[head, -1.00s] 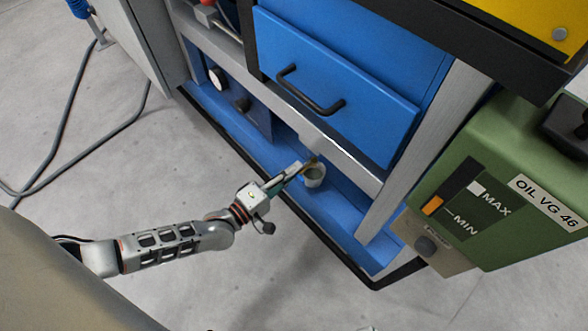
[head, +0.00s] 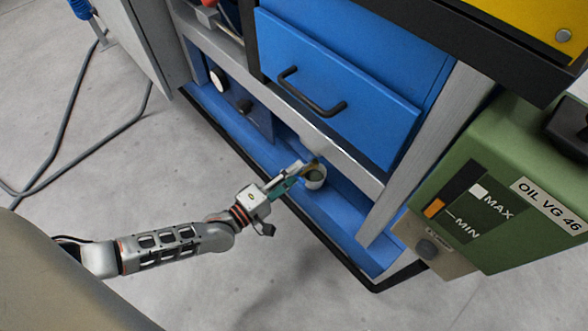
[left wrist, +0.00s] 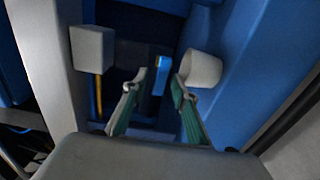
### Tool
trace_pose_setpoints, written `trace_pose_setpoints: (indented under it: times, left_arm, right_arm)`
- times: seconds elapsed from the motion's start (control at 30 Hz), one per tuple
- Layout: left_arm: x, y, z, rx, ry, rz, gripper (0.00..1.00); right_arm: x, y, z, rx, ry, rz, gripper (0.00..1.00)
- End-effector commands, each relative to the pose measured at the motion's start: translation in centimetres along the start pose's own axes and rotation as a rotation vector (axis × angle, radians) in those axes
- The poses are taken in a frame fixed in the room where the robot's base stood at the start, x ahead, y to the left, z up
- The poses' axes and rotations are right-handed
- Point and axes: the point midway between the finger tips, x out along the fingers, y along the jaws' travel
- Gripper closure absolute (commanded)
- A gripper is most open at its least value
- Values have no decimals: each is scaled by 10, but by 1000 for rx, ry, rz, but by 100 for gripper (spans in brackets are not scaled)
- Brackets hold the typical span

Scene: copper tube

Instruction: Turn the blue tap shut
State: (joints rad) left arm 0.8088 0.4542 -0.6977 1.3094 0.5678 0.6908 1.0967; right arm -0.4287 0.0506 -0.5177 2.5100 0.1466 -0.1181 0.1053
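The blue tap piece (left wrist: 160,76) shows in the left wrist view, ahead of and between my finger tips. My left gripper (left wrist: 161,80) is open there, its two green-padded fingers apart with a gap around the line to the blue piece. I cannot tell whether either finger touches it. In the head view my left gripper (head: 299,168) reaches under the cabinet's metal rail, beside a small pale cup (head: 316,181). The cup (left wrist: 203,68) is close to the right finger in the wrist view. In the head view the tap is not clearly visible behind the fingers.
A grey block (left wrist: 92,50) with a thin copper-yellow tube (left wrist: 99,97) stands left of the fingers in the wrist view. The metal rail (head: 335,160) and the blue drawer (head: 335,95) are above the gripper. A green oil tank (head: 490,180) stands at right.

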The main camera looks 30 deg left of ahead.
Motion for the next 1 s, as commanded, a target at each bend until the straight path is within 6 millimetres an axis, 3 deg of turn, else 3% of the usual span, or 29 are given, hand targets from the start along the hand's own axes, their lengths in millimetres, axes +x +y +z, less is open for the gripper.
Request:
trace_pose_setpoints:
  times: [0.23, 0.7, 1.0]
  left_arm:
    - [-14, -1, -1, 0, 1, -1, 72]
    - [-102, -1, 0, -1, 0, -2, 72]
    - [-120, 0, 0, 0, 0, 0, 72]
  right_arm:
    - [0, 0, 0, -1, 0, 0, 100]
    - [0, 0, 0, 2, 1, 0, 100]
    - [0, -1, 0, 2, 2, 0, 100]
